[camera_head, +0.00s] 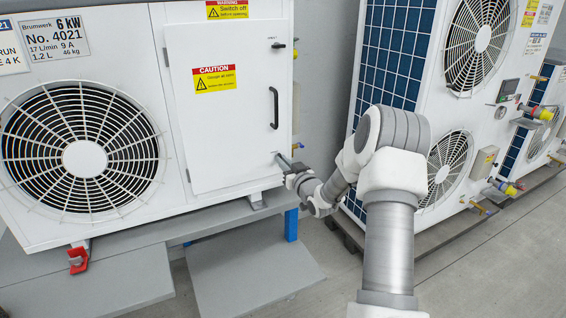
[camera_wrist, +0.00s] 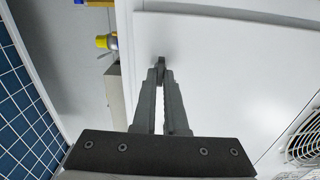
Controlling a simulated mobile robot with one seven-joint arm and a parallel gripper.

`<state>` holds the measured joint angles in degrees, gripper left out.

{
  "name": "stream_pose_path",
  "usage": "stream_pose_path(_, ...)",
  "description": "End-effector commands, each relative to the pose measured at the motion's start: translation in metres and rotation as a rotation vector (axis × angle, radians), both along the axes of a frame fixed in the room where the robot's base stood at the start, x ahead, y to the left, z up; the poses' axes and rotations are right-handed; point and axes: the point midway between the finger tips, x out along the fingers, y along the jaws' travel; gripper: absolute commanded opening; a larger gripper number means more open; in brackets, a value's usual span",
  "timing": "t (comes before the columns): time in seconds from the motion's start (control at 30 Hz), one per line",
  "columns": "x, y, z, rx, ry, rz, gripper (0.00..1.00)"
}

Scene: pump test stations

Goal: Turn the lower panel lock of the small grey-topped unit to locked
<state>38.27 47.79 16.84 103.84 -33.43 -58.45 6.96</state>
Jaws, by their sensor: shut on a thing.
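The white unit (camera_head: 100,205) with a round fan grille stands at the left on a grey bench; its top is out of view. Its service panel (camera_head: 232,130) is closed. The upper panel lock (camera_head: 278,45) is a small dark lever lying level. My gripper (camera_head: 284,161) is at the panel's lower right corner, at the lower panel lock. In the wrist view my gripper (camera_wrist: 160,72) is shut on the lower panel lock (camera_wrist: 161,60), a small dark piece between the fingertips. The fingers mostly hide it, so I cannot tell its turn.
A dark handle (camera_head: 274,108) stands out above my gripper. A larger white unit (camera_head: 440,90) with blue coil panels stands at the right. Grey floor shows between the units.

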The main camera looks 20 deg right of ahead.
Motion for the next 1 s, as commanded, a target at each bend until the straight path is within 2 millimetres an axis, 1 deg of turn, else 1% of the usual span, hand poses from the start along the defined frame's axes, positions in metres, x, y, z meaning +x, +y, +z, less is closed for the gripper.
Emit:
stream_pose_path(0.27, -0.0001, 0.0001, 0.0000, 0.008, 0.000, 0.000, 0.00)
stream_pose_path(0.47, 0.0001, 0.0002, 0.0003, 0.064, 0.002, 0.001, 0.00)
stream_pose_path(0.67, -0.0002, -0.0011, 0.0003, 0.194, 0.007, 0.000, 0.00)
stream_pose_path(1.0, 0.0001, -0.0021, 0.0003, 0.511, 0.017, 0.000, 0.00)
